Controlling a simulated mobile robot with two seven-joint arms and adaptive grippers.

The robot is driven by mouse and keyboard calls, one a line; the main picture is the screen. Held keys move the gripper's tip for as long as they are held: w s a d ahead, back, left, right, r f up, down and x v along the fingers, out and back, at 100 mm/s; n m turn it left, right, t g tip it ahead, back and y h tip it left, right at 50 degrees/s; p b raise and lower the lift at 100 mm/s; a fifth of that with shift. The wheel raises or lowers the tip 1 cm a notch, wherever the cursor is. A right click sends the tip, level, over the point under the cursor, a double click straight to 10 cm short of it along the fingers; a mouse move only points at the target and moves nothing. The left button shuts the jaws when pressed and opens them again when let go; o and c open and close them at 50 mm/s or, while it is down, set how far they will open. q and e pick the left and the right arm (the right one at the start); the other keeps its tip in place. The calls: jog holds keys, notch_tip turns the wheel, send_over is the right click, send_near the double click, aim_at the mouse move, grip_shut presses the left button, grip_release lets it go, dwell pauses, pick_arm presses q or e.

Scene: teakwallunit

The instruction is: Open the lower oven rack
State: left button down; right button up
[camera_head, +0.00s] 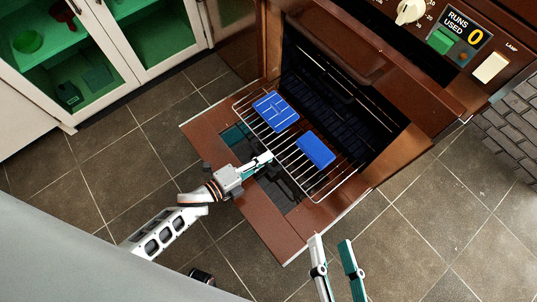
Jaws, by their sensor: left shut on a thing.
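The brown oven stands with its door (276,232) folded down flat. A wire rack (324,190) extends out of the dark oven cavity, over the lowered door. Two blue items lie on the rack: a segmented one (275,112) and a plain block (316,149). My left gripper (268,158) reaches in from the left and is shut on the rack's front edge, near its middle. My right gripper (333,240) is open and empty, in front of the door's lower right corner, apart from the rack.
A white cabinet with glass doors (135,30) and a green interior stands at the upper left. The oven's control panel (455,35) has a dial, a green button and a lamp switch. Grey tiled floor (420,215) is clear at the right; grey brickwork (510,125) borders it.

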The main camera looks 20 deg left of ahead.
pick_arm(q)
jog(key=shift+v, duration=0.95)
jog(key=c, duration=2.1)
grip_release()
jog(key=shift+f, duration=0.2)
jog(key=shift+c, duration=0.2)
jog(key=shift+s+a, duration=0.1)
jog(key=v, duration=1.1)
jog(key=shift+s+a+r, duration=0.1)
jog(key=shift+s+r, duration=0.05)
jog(key=shift+s, duration=0.15)
